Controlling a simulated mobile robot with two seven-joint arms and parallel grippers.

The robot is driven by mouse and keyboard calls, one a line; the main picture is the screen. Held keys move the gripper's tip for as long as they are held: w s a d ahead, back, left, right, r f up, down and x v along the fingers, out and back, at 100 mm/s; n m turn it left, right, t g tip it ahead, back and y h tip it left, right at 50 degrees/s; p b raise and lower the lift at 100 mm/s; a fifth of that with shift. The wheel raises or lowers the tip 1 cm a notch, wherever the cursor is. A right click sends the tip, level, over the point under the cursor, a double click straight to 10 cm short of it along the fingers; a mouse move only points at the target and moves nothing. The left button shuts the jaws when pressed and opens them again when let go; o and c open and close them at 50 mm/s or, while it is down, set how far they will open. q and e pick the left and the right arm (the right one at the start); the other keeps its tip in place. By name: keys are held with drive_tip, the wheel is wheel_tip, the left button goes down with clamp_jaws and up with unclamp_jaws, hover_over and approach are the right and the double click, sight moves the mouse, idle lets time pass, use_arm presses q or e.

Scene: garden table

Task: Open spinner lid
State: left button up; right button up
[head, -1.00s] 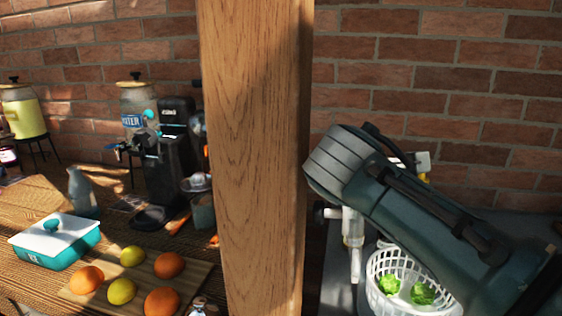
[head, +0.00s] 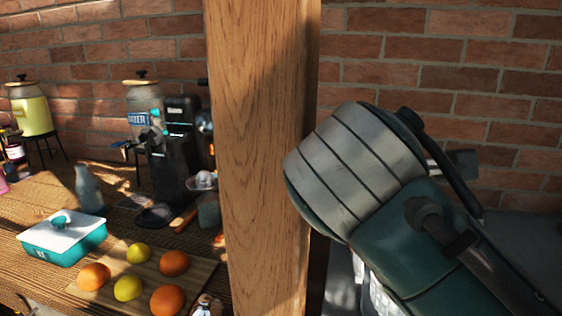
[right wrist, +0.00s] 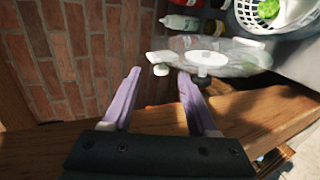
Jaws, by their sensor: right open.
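My right gripper (right wrist: 158,80) is open, its two pale purple fingers apart with nothing held between them. Just beyond the fingertips in the right wrist view is a clear, flat item (right wrist: 228,62) with a white middle and small knobs. It looks like a spinner lid, but I cannot be sure. A white slatted basket (right wrist: 252,20) with green lettuce (right wrist: 268,8) is at the top right. In the head view my right arm hides nearly all of this basket; only a sliver (head: 381,300) shows. My left gripper is not in view.
A thick wooden post (head: 262,150) stands left of my right arm, very close to it. A brick wall (head: 450,60) closes the back. Left of the post, a table holds a teal box (head: 62,242), fruit on a board (head: 145,275), a coffee machine (head: 175,150) and drink dispensers.

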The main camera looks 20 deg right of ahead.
drive_tip(key=shift+s+a, duration=0.1)
drive_tip(key=p+v, duration=0.7)
drive_tip(key=v, duration=0.4)
drive_tip(key=shift+a, duration=0.2)
idle(0.6)
drive_tip(key=shift+r, duration=0.1)
